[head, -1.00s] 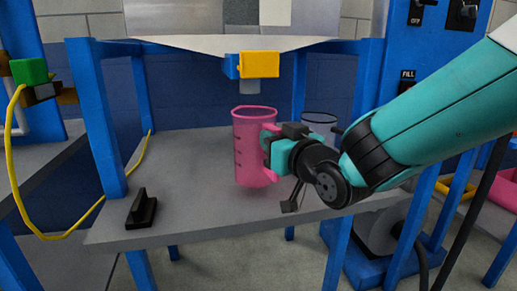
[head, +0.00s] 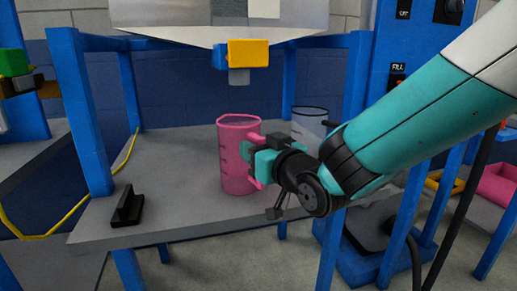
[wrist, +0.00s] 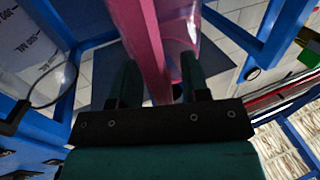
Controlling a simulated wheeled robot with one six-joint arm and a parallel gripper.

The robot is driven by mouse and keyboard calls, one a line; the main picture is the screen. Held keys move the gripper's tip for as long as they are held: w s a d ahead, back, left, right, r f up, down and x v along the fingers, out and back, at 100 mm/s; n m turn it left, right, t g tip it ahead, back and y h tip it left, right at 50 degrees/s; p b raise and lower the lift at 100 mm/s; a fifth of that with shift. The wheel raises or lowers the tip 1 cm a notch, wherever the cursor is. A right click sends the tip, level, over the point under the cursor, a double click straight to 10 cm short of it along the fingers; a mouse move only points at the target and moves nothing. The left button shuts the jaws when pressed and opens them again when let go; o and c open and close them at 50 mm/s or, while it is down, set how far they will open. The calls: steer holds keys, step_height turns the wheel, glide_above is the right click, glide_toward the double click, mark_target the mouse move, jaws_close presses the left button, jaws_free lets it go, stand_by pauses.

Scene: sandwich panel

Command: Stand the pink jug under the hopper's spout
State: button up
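The pink jug (head: 236,160) is upright over the grey shelf, with dark marks on its side. My gripper (head: 256,164) is at its right side, on the handle. In the wrist view the pink handle (wrist: 143,40) runs between the two teal fingers of my gripper (wrist: 158,82), which appear closed on it. The hopper (head: 215,22) is above, with a yellow and blue block and a short grey spout (head: 239,77). In the head view the jug's mouth lies below the spout, with a gap between. I cannot tell their depth alignment, or whether the jug's base touches the shelf.
A clear, dark-rimmed jug (head: 309,124) stands behind my gripper to the right. A black handle-like block (head: 127,207) sits at the shelf's front left. Blue posts (head: 80,110) frame the shelf (head: 170,180).

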steer(key=shift+r+p, duration=0.25)
steer(key=shift+p, duration=0.1)
steer(key=b+v, duration=0.3)
steer(key=v, duration=0.9)
steer(key=shift+f, duration=0.2)
steer(key=shift+f, duration=0.1)
steer(key=s+d+f+g+h, duration=0.2)
steer(key=s+d+f+g, duration=0.2)
steer(key=s+g, duration=0.3)
steer(key=s+d+f+g+h, duration=0.3)
steer(key=s+g, duration=0.5)
steer(key=s, duration=0.3)
steer(key=shift+d+f+h, duration=0.3)
steer(key=shift+d+f, duration=0.45)
steer(key=shift+d, duration=0.05)
